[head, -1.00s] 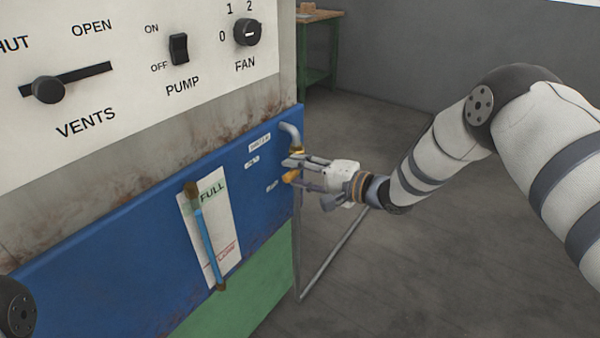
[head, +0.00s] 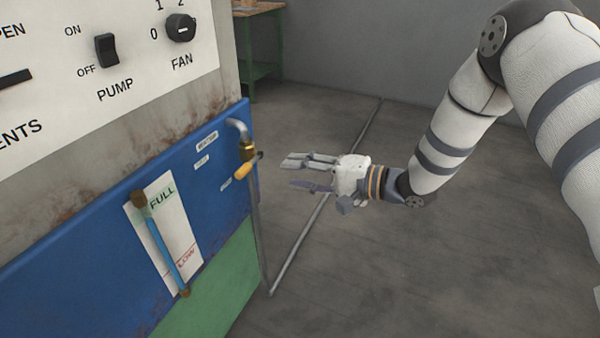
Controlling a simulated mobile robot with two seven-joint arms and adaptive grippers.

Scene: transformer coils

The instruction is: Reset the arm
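My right gripper (head: 298,173) is in the middle of the head view, at the end of the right arm that comes in from the right. Its fingers point left and stand apart, with nothing between them. The valve sits on a bent pipe (head: 240,128) at the right edge of the blue panel (head: 205,180). My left gripper is not in view.
A control panel at upper left carries a pump switch (head: 106,50) and a fan knob (head: 181,28). A level gauge (head: 166,240) with blue liquid is on the blue panel. A green table (head: 262,70) stands at the back.

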